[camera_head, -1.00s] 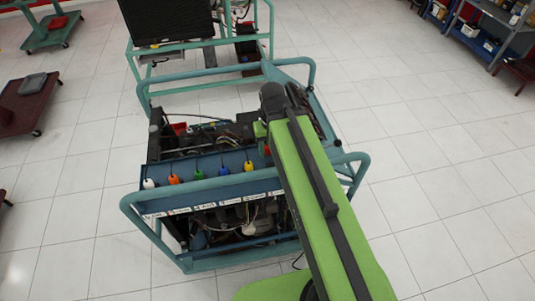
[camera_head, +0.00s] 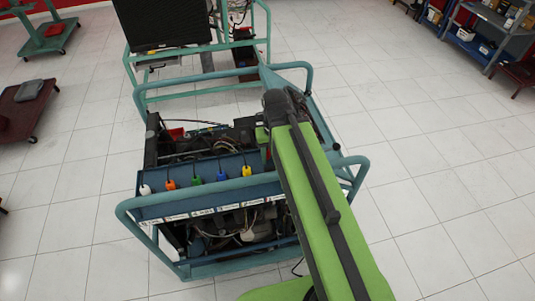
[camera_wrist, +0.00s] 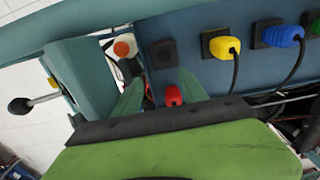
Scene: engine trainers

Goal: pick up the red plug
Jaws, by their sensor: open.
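The red plug (camera_wrist: 173,96) shows in the wrist view between my gripper's fingers, close to the dark palm edge; its lower part is hidden. My gripper (camera_wrist: 160,84) is open, with one green finger on either side of the plug and nothing visibly clamped. A black square socket (camera_wrist: 163,53) with no plug in it is on the blue panel just beyond the red plug. I cannot tell whether a finger touches the plug. In the head view my arm covers the red plug.
A yellow plug (camera_wrist: 222,46) and a blue plug (camera_wrist: 283,36) sit in sockets to the right. The panel (camera_head: 209,190) also carries green, orange and white plugs. A teal tube frame (camera_head: 205,191) surrounds the engine trainer. Tiled floor is free at right.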

